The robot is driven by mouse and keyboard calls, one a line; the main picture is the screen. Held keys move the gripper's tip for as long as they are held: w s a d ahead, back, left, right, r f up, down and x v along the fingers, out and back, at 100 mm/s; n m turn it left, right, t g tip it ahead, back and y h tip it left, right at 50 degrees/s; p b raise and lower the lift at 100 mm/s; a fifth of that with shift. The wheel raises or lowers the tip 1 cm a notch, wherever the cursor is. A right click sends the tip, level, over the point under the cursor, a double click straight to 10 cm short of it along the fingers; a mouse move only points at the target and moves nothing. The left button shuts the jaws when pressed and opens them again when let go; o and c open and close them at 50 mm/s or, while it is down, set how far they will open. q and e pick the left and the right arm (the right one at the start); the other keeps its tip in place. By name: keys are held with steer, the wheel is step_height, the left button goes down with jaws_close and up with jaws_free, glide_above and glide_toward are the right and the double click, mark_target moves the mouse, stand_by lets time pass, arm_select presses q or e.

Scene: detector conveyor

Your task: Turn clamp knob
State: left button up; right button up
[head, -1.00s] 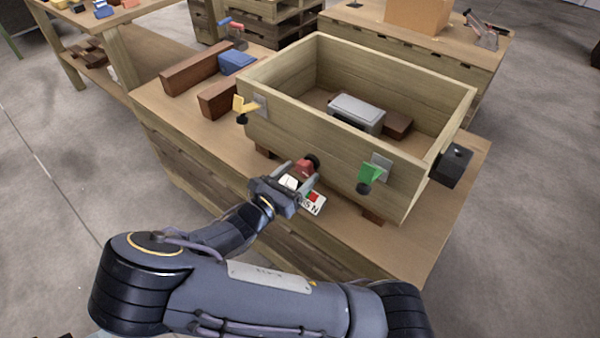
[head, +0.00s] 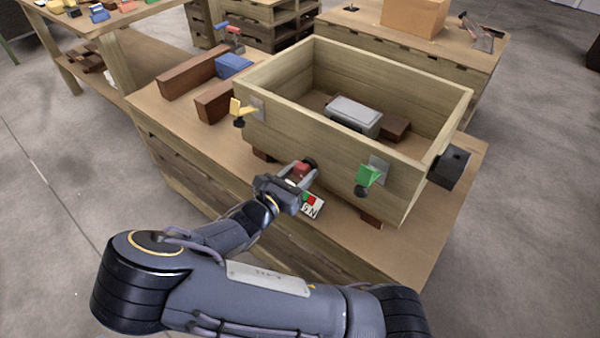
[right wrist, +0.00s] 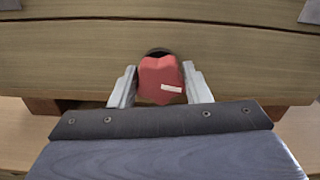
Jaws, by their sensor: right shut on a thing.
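The red clamp knob (head: 299,170) sits on the front wall of the wooden box (head: 300,145), low between the yellow and green parts. In the right wrist view the knob (right wrist: 161,79) shows between two grey fingers, with a white mark on its face and a dark round base behind it. My right gripper (head: 303,174) reaches it from the front and is shut on it; in the right wrist view the fingers (right wrist: 160,88) stand on either side of it. My left gripper is not in view.
A yellow lever (head: 237,108) and a green lever (head: 367,177) flank the knob on the box front. A small marked card (head: 313,206) lies just below my gripper. A grey block (head: 354,115) is inside the box. Brown blocks (head: 194,73) lie at left.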

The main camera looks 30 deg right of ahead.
steer(key=shift+m, duration=0.3)
steer(key=shift+m, duration=2.5)
steer(key=o, duration=1)
steer(key=p+v, duration=0.1)
steer(key=v, duration=0.6)
steer(key=shift+s+a+p, duration=0.2)
steer(key=shift+a+p, duration=0.2)
